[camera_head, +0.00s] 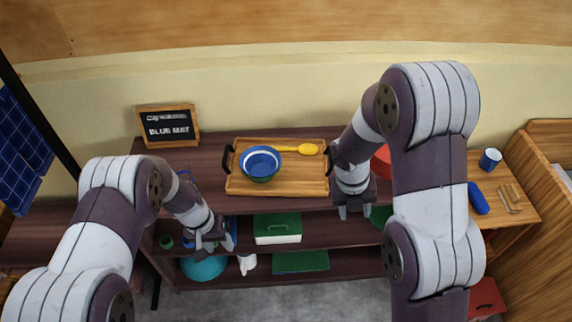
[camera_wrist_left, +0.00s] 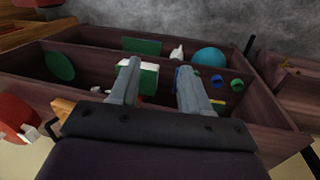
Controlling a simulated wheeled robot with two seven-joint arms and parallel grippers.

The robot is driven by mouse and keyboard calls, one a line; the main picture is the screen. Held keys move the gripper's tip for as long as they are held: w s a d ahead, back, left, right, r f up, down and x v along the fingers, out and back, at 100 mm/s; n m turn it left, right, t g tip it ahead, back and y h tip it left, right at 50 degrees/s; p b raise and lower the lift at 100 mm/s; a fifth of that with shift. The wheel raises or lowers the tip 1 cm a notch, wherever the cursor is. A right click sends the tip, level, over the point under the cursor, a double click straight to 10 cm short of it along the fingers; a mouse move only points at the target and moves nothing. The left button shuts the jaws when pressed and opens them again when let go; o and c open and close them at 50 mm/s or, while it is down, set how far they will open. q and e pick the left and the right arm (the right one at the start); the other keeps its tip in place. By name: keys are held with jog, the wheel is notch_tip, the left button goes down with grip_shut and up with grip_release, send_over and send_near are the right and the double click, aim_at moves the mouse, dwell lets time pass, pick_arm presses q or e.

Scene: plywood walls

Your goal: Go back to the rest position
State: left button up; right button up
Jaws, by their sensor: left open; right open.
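My left gripper (camera_head: 212,246) hangs in front of the left part of the shelf unit, below its top board, open and empty. In the left wrist view its two fingers (camera_wrist_left: 158,82) are spread apart with nothing between them. My right gripper (camera_head: 354,211) is at the right end of the wooden tray (camera_head: 233,187), near its right handle, and points down. Its fingers look apart with nothing seen between them. The tray lies on the top board and holds a blue bowl (camera_head: 261,161) and a yellow spoon (camera_head: 308,150).
The shelf unit (camera_head: 170,146) holds a green-and-white box (camera_head: 278,228), a teal ball (camera_head: 203,268) and a green board (camera_head: 301,262). A sign (camera_head: 168,126) reading "BLUE MAT" stands at the back left. A side table (camera_head: 520,213) at right bears a blue mug (camera_head: 490,159).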

jog(key=shift+w+r, duration=0.1)
jog(key=shift+w, duration=0.15)
jog(key=shift+s, duration=0.1)
